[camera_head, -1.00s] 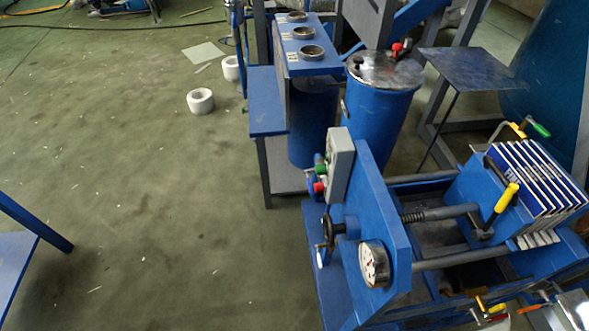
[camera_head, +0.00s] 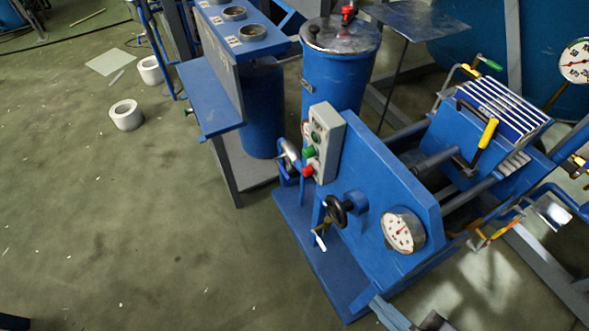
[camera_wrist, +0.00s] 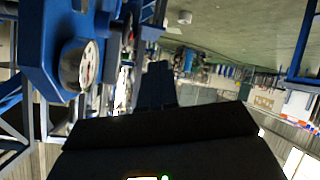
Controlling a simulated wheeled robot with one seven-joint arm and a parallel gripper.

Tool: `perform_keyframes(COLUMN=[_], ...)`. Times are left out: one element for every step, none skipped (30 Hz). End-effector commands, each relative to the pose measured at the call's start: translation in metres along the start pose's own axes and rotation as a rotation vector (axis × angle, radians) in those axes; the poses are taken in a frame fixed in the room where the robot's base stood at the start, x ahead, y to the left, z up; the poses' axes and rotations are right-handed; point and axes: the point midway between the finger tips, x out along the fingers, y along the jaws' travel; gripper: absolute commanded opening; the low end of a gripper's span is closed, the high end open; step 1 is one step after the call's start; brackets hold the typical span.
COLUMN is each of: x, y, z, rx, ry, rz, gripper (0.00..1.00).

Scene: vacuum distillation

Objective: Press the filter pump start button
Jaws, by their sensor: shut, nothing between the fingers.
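A grey control box (camera_head: 326,143) stands on the blue end plate of the filter press. A green button (camera_head: 309,152) sticks out from its left side, with a red button (camera_head: 307,170) just below it. Nothing touches either button. My gripper (camera_wrist: 156,68) shows as a dark, shut shape in the middle of the wrist view, with nothing held. It is apart from the press, whose round gauge (camera_wrist: 80,65) shows to its left. I cannot make out the buttons clearly in the wrist view.
The press (camera_head: 385,185) has a black handwheel (camera_head: 337,210) and a round gauge (camera_head: 403,231) below the box. A blue bench (camera_head: 212,100) and a blue tank (camera_head: 332,82) stand behind.

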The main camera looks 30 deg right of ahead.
Motion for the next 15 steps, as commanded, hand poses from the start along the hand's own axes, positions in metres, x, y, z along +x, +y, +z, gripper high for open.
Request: perform_keyframes(x=[0.013,0.02,0.03,0.038,0.047,0.06,0.07,0.08,0.092,0.102,0.111,0.123,0.132,0.14,0.152], y=[-0.005,-0.007,-0.009,-0.011,-0.013,-0.015,-0.017,-0.018,-0.019,-0.02,-0.021,-0.021,-0.021,-0.021,-0.02], z=[0.007,0.011,0.015,0.02,0.024,0.029,0.032,0.035,0.039,0.041,0.042,0.044,0.044,0.044,0.042], rx=[-0.036,-0.059,-0.094,-0.122,-0.153,-0.196,-0.231,-0.266,-0.311,-0.345,-0.378,-0.421,-0.453,-0.483,-0.523], ry=[-0.011,-0.022,-0.037,-0.051,-0.065,-0.083,-0.098,-0.113,-0.133,-0.148,-0.162,-0.181,-0.195,-0.208,-0.225], rz=[-0.002,-0.003,-0.001,0.0,0.003,0.009,0.016,0.023,0.035,0.046,0.058,0.077,0.092,0.108,0.133], gripper=[0.0,0.0,0.0,0.0,0.0,0.0,0.0,0.0,0.0,0.0,0.0,0.0,0.0,0.0,0.0])
